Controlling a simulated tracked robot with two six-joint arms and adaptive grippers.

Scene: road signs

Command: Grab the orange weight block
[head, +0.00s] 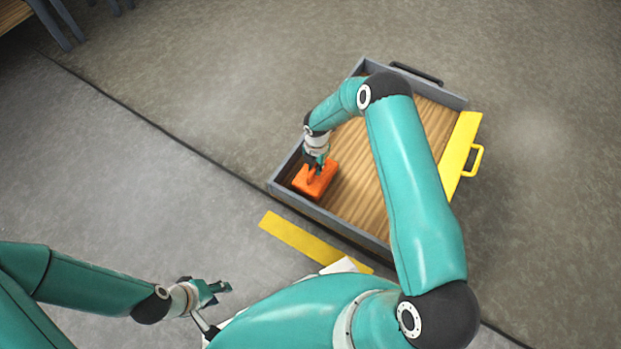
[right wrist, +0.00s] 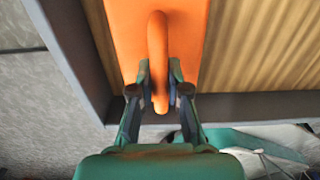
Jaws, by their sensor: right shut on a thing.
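The orange weight block (head: 318,182) sits in the near left corner of a wooden-floored tray with grey walls (head: 305,204). In the right wrist view the block (right wrist: 128,45) has a raised orange handle (right wrist: 158,50). My right gripper (head: 314,172) is over the block; in the right wrist view its fingers (right wrist: 159,90) are shut on the handle from both sides. The block appears to rest on the tray floor, close to the grey wall. My left gripper (head: 220,292) is empty, outside the tray at lower left, its fingers apart.
A yellow panel with a handle (head: 460,155) is on the tray's right side. A black handle (head: 416,74) is at its far side. A yellow strip (head: 300,238) lies in front of the tray. My right arm hides part of the tray. Floor to the left is clear.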

